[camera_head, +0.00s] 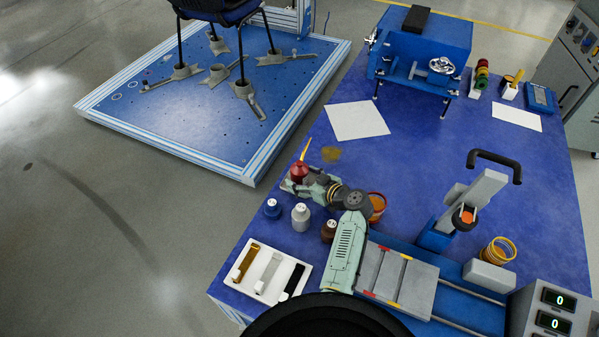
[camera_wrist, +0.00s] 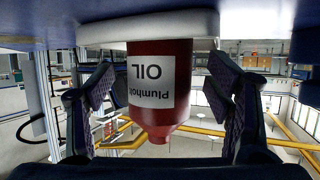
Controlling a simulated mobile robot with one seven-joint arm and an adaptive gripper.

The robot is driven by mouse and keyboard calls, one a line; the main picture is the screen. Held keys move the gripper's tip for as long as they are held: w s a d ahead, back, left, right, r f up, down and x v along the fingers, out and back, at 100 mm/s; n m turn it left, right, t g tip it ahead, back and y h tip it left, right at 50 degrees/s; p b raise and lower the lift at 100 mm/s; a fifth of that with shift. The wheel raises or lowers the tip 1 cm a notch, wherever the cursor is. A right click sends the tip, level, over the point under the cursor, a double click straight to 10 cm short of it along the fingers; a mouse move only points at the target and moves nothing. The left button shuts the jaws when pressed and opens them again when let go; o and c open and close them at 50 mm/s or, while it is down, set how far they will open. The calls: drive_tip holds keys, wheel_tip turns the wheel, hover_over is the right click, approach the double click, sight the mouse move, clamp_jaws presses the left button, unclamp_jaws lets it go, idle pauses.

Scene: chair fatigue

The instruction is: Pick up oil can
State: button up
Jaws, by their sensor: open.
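The red oil can (camera_head: 298,171) stands near the left edge of the blue table (camera_head: 420,150), its yellow spout (camera_head: 306,149) pointing up. In the wrist view, which is upside down, the can (camera_wrist: 150,112) shows a white label reading "Plumholt OIL". My gripper (camera_wrist: 162,92) is open, with one finger on each side of the can and gaps visible between fingers and can. In the head view my gripper (camera_head: 303,184) is beside the can and hides part of it. A white base (camera_wrist: 105,35) lies under the can in the wrist view.
Blue (camera_head: 272,209), white (camera_head: 300,218) and brown (camera_head: 328,232) bottles stand close to my gripper. A white tray (camera_head: 251,287) with brushes lies in front. An orange container (camera_head: 377,217) is right of my arm.

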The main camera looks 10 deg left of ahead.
drive_tip(key=shift+x, duration=1.05)
drive_tip(key=shift+r, duration=0.1)
drive_tip(key=c, duration=1.7)
